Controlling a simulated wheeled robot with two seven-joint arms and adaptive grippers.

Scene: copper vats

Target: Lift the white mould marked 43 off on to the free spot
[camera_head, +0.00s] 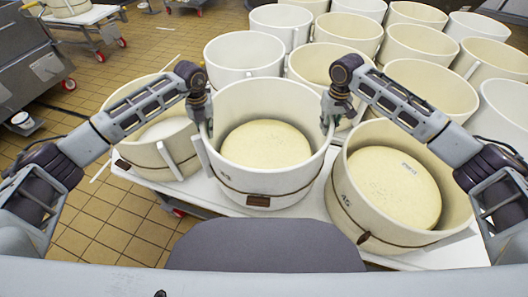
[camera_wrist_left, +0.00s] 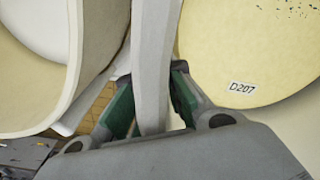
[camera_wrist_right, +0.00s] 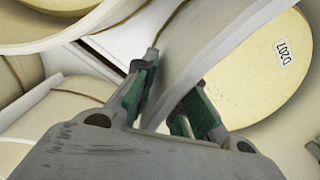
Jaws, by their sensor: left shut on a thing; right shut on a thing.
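The white mould (camera_head: 264,98), with a dark mark like 43 on its side, stands upright at the front middle, with a brown band round it. A pale yellow cheese (camera_head: 267,144) lies inside; its D207 label shows in the left wrist view (camera_wrist_left: 242,88) and right wrist view (camera_wrist_right: 282,53). My left gripper (camera_head: 203,120) is shut on the left rim, one finger each side of the wall (camera_wrist_left: 152,70). My right gripper (camera_head: 328,120) is shut on the right rim (camera_wrist_right: 200,65) the same way. I cannot tell whether the mould is off the table.
A cream mould (camera_head: 150,158) stands close on the left, and a larger one marked 45 (camera_head: 375,225) close on the right. Several moulds fill the rows behind. Bare white table (camera_head: 435,257) shows along the front right edge. Tiled floor lies at left.

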